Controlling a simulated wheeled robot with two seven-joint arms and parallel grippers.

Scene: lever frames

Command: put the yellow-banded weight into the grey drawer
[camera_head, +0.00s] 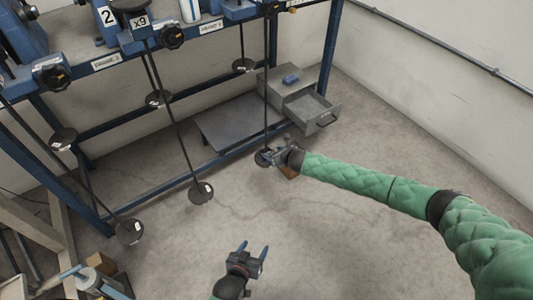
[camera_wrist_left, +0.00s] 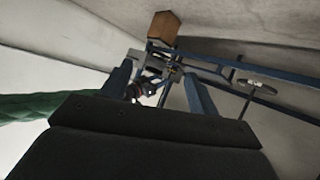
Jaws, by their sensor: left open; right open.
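The grey drawer (camera_head: 312,108) stands pulled open from a grey cabinet (camera_head: 280,76) at the rack's right end. I can make out no yellow band on any weight. Several black disc weights with pale labels hang on rods, one low in the middle (camera_head: 200,192). My right gripper (camera_head: 274,152) is open, close beside the rightmost low disc (camera_head: 263,159); whether they touch I cannot tell. The right gripper also shows in the left wrist view (camera_wrist_left: 146,88). My left gripper (camera_head: 253,250) is open and empty, low over the floor, with its fingers (camera_wrist_left: 160,90) apart.
A blue item (camera_head: 290,79) lies on the cabinet. A brown block (camera_head: 289,172) is partly hidden under my right gripper; a brown block (camera_wrist_left: 163,27) shows in the left wrist view. The blue rack (camera_head: 150,178) runs along the wall. Floor around my left gripper is clear.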

